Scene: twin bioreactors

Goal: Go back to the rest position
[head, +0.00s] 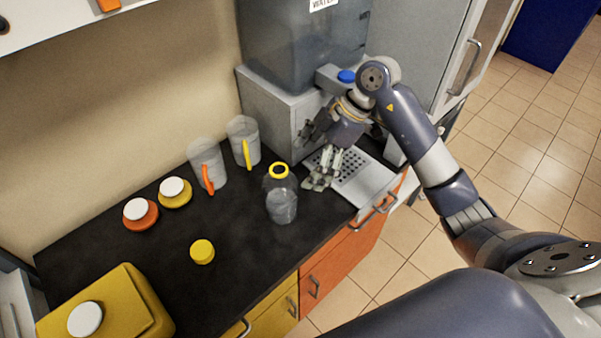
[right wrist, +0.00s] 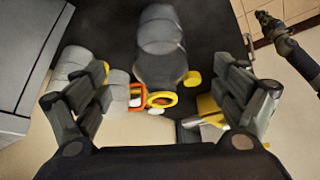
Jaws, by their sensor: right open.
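My right gripper (head: 319,182) is open and empty, in front of the water dispenser and just right of a clear bottle (head: 282,206) with a yellow neck ring. The bottle stands upright on the black counter, apart from the fingers. In the right wrist view the open fingers (right wrist: 165,100) frame the bottle (right wrist: 162,48), which stands beyond them. My left gripper is outside the head view; a dark gripper at the top right of the right wrist view (right wrist: 268,20) appears to be it, too small to read.
The water dispenser (head: 300,50) and its drip tray (head: 362,182) are close to my right gripper. Two jugs, with orange (head: 208,170) and yellow (head: 245,145) handles, stand behind the bottle. A yellow cap (head: 202,252), white-lidded jars (head: 140,214) and a yellow container (head: 125,305) are left.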

